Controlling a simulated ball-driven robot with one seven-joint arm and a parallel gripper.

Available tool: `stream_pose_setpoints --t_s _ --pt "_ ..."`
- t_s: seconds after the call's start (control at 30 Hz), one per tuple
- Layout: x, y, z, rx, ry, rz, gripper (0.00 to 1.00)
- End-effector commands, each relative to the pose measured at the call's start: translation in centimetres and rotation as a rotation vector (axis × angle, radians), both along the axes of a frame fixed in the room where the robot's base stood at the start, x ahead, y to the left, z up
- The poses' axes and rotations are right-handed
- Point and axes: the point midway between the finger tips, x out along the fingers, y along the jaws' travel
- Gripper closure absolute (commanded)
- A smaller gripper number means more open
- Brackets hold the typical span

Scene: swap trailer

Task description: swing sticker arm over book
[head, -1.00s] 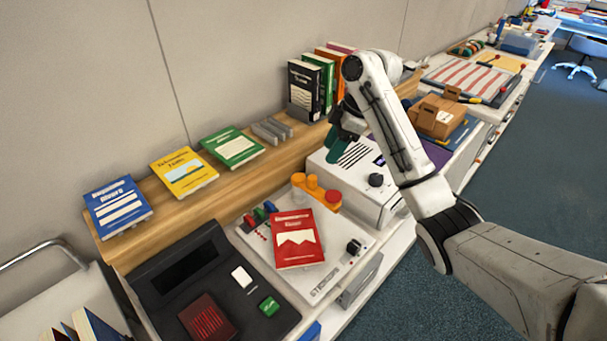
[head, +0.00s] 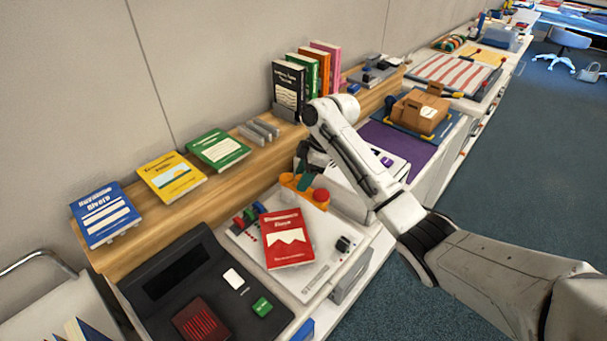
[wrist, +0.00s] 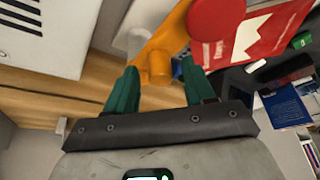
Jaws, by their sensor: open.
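The orange sticker arm (head: 301,183) stands at the back right of the white sticker station (head: 331,229), with a red round head at its right end. In the wrist view the orange arm (wrist: 172,42) reaches from an orange post between my fingertips up to the red head (wrist: 214,22). The red book (head: 286,238) lies flat on the station, in front of the sticker arm; it also shows in the wrist view (wrist: 262,35). My gripper (wrist: 156,84) is open, with its green fingers on either side of the orange post. I cannot tell whether they touch it.
A black scanner desk (head: 190,275) with a green button adjoins the station at the left. Blue, yellow and green books lie on the wooden shelf (head: 232,179) behind. A white machine (head: 385,160) stands right of my gripper. Upright books (head: 290,88) stand at the back.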

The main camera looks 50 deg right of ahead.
Motion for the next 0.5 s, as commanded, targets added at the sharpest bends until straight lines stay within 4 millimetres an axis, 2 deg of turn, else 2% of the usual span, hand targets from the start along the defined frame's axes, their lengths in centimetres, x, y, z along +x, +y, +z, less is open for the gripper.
stream_pose_setpoints --t_s 0.07,0.5 --pt "0.0 0.01 0.0 0.0 0.0 0.0 0.48" --pt "-0.01 0.01 0.03 0.0 0.0 0.0 0.91"
